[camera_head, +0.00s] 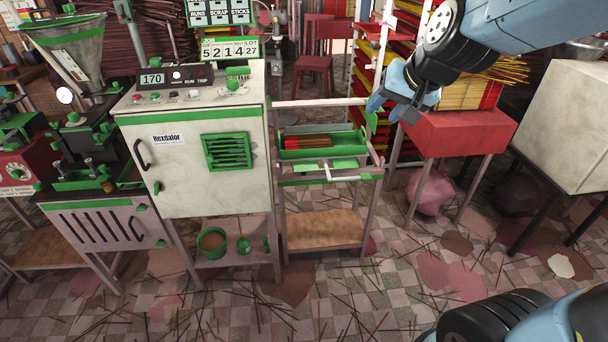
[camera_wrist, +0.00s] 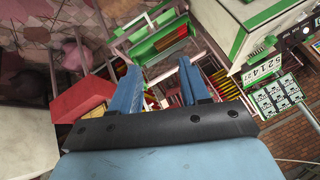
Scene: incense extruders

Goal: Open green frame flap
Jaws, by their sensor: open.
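A pale metal frame (camera_head: 372,177) stands right of the extruder cabinet. It carries a green tray (camera_head: 345,152) with red-brown sticks (camera_head: 308,141). A small green plate (camera_head: 371,121) sits at the frame's upper right corner, close below my gripper; I cannot tell which green part is the flap. My gripper (camera_head: 386,108) is open and empty, above the frame's right end. In the wrist view the open fingers (camera_wrist: 159,66) point toward the frame, with the green tray (camera_wrist: 146,49) beyond them. I see no clear contact.
The white cabinet (camera_head: 190,185) with a green vent stands left of the frame. A red-topped stand (camera_head: 455,136) with bundled sticks is close on the right, below my arm. Racks of red and yellow trays (camera_head: 373,58) stand behind. Thin sticks litter the tiled floor (camera_head: 330,305).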

